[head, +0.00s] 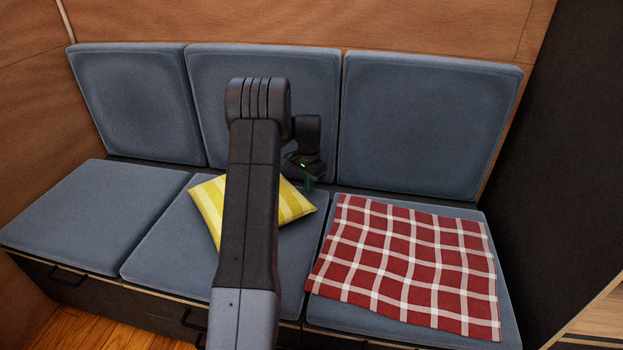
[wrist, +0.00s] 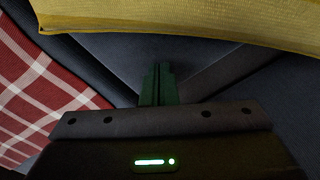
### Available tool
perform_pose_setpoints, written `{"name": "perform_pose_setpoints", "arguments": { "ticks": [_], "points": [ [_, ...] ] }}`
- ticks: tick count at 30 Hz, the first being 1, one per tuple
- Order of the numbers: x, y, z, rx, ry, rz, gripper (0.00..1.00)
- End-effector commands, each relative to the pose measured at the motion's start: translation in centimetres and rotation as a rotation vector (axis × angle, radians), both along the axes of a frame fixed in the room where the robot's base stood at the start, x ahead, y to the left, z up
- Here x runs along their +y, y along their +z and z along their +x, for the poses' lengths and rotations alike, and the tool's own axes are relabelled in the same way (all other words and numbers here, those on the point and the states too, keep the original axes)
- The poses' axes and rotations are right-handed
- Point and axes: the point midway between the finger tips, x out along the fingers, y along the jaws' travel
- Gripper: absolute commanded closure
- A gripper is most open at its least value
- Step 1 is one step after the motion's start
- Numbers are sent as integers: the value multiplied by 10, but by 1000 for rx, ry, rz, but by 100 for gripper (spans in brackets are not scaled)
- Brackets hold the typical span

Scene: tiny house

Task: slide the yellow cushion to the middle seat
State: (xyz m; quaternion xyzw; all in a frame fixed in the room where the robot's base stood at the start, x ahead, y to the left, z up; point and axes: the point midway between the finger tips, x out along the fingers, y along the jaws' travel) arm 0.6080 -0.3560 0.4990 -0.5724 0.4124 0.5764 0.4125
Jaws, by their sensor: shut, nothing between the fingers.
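The yellow striped cushion (head: 294,204) lies on the middle seat (head: 172,232) of the blue-grey bench, partly hidden behind my arm in the head view. In the wrist view the cushion (wrist: 200,18) fills the top edge. My gripper (head: 308,183) is near the back of the seat, just right of the cushion's far side. In the wrist view my gripper's green fingers (wrist: 158,78) are together and empty, with a gap between them and the cushion.
A red checked cloth (head: 400,262) covers most of the right seat; it also shows at the left of the wrist view (wrist: 40,85). The left seat (head: 85,215) is bare. Three backrest cushions (head: 430,120) stand behind the seats. A dark panel (head: 560,150) closes the right side.

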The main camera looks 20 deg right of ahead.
Motion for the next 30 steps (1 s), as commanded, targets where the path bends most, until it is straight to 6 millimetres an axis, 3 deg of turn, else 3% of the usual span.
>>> {"name": "perform_pose_setpoints", "arguments": {
  "ticks": [6, 21, 30],
  "points": [
    [22, 2, -6, -3, 1, -2, 100],
    [30, 5, -9, -3, 2, -1, 100],
    [66, 6, -21, -1, 3, -1, 100]
  ]
}}
